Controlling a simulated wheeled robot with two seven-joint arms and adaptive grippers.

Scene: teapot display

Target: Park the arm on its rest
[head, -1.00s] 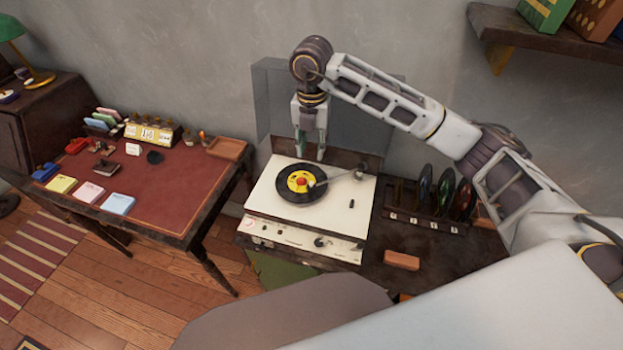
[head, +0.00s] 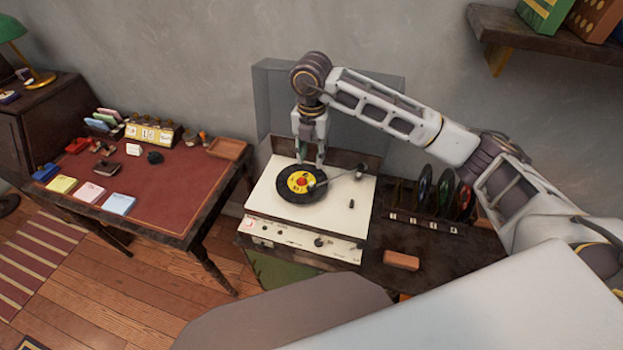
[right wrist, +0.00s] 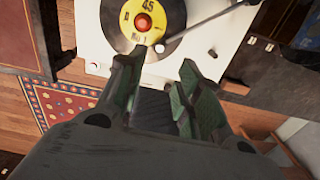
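The record player (head: 262,205) has a cream deck and stands on a dark cabinet. A black record (head: 289,195) with a yellow label lies on it. The thin silver tonearm (head: 338,178) runs from its pivot at the deck's back right, with its head over the record. In the right wrist view the tonearm (right wrist: 208,21) crosses the record (right wrist: 118,33) beyond the fingertips. A small dark post (head: 351,203) stands on the deck's right side; I cannot tell whether it is the rest. My right gripper (head: 310,163) is open and empty above the record's back edge. My left gripper is out of view.
A raised clear lid (head: 272,95) stands behind the deck. Several coloured records (head: 444,190) stand in a rack to the right, with a brown block (head: 401,260) in front. A red-topped desk (head: 170,190) is at left, and a wall shelf (head: 500,30) at upper right.

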